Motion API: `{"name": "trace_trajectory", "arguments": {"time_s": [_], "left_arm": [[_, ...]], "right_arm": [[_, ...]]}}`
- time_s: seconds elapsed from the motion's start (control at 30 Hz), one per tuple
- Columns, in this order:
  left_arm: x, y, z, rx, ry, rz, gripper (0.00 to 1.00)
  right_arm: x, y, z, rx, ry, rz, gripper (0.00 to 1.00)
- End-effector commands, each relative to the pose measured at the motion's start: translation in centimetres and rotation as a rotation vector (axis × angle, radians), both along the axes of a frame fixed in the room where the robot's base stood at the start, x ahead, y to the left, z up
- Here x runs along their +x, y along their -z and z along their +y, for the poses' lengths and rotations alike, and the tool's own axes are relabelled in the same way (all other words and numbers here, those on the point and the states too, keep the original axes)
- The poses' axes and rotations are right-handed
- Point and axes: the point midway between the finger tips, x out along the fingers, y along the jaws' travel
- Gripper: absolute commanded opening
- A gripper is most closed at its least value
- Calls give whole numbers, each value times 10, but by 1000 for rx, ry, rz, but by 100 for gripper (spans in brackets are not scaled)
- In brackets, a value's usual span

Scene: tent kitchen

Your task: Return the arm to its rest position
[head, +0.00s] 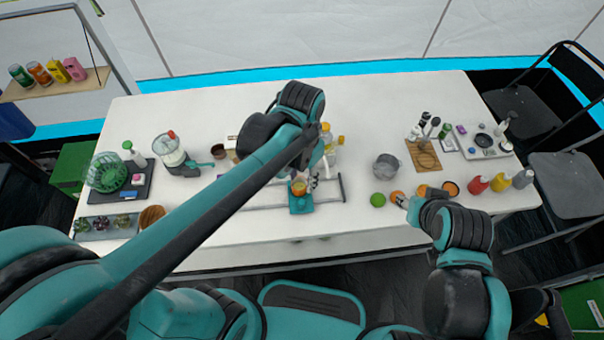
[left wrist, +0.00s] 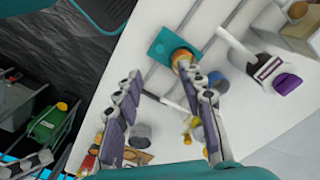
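My left arm (head: 200,222) reaches from the lower left across to the middle of the white table (head: 345,110). My left gripper (head: 307,183) hangs over the table just beside a small teal stand (head: 301,205) with an orange-topped item (head: 299,188) on it. In the left wrist view the left gripper (left wrist: 163,76) has its fingers well apart with nothing held between them. The orange item (left wrist: 182,58) shows just past its fingertips. My right gripper (head: 403,201) is at the table's front edge, near round fruit. Its finger gap is too small to judge.
A grey pot (head: 386,166) and a green fruit (head: 378,199) stand right of the left gripper. Yellow-capped bottles (head: 327,135) are close behind it. Red, yellow and grey bottles (head: 500,182) stand right.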

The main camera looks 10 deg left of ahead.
Motion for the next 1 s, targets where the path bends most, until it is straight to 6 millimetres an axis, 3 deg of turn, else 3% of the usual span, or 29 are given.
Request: {"name": "trace_trajectory", "arguments": {"time_s": [0.37,0.8,1.0], "left_arm": [[-2,-2,5,-6,-21,-24,39],[-26,-22,78,-118,-371,-482,39],[-30,-25,93,-144,-449,-597,39]], "right_arm": [[0,0,0,0,0,0,39],[0,0,0,0,0,0,39],[0,0,0,0,0,0,39]]}}
